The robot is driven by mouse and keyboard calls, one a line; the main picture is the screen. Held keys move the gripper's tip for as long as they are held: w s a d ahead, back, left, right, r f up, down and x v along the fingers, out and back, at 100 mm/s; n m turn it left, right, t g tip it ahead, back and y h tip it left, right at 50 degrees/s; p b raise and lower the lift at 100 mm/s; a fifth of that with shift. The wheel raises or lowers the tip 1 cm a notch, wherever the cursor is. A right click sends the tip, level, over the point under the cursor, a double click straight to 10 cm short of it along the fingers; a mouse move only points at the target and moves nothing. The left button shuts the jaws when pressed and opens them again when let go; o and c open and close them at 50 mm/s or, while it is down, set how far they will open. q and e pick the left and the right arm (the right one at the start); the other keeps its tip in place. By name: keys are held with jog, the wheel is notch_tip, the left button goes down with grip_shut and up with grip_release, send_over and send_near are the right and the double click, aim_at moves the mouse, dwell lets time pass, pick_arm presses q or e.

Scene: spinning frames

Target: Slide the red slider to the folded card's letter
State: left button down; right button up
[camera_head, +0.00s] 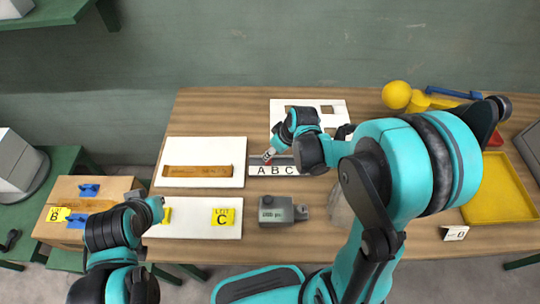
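A grey and white slider strip marked A, B, C (257,171) lies near the middle of the table. Its slot runs along the back edge, partly hidden by my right arm. A small red and white piece, probably the red slider (268,155), shows near the A end, at my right gripper (271,153). Contact and finger opening are too small to tell. A small folded white card (455,233) stands at the front right; its letter looks like B or D. My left gripper (160,208) is over the front white board's left end, its fingers unclear.
A white board (204,183) holds a brown strip; the front white board (200,231) bears a yellow C label (223,217). A grey device (277,209) sits in front of the strip. A yellow tray (500,190) and yellow ball (396,95) are at right.

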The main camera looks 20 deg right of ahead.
jog(key=b+x, duration=0.1)
jog(key=x, duration=0.4)
jog(key=shift+r, duration=0.1)
grip_shut()
jog(key=shift+d, duration=0.15)
